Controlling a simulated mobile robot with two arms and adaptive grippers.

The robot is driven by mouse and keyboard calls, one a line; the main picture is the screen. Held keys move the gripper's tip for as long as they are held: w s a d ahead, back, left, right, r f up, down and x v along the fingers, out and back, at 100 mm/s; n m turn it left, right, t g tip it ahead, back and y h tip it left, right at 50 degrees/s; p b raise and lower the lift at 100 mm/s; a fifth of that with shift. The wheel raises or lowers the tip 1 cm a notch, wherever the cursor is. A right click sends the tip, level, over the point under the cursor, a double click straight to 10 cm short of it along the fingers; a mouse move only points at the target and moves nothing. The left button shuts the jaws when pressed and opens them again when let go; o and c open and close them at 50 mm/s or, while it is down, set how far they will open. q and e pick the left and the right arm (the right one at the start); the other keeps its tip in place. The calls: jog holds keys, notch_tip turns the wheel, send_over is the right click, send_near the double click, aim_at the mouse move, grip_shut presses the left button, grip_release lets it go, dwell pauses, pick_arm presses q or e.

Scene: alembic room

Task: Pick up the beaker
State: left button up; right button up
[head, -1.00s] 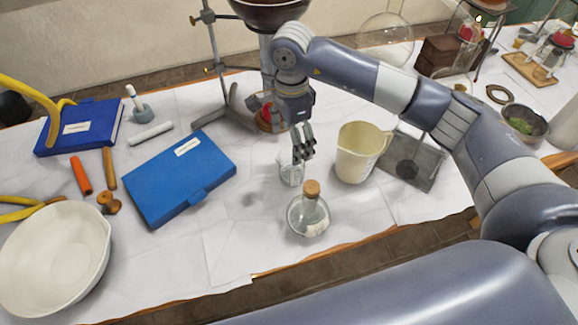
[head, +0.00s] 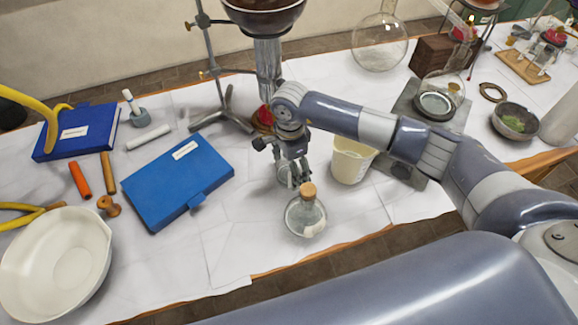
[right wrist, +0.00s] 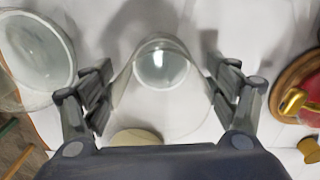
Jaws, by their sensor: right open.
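The clear glass beaker (right wrist: 160,95) stands upright on the white-covered table, between the spread fingers of my right gripper (right wrist: 160,92) in the right wrist view. Both fingers appear apart from its sides. In the head view my right gripper (head: 291,174) points down just behind the corked flask, and it hides most or all of the beaker. The gripper is open, with nothing clamped. My left gripper is not in view.
The corked glass flask (head: 305,217) stands close in front of my gripper. A cream jug (head: 351,160) is close to the right, partly behind my arm. A metal stand (head: 226,108) rises behind. A blue case (head: 178,180) lies left, with some bare cloth between.

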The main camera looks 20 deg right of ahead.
jog(key=shift+f, duration=0.15)
jog(key=shift+c, duration=0.2)
jog(key=c, duration=1.2)
notch_tip(320, 180, up, 10)
jog(key=b, duration=0.2)
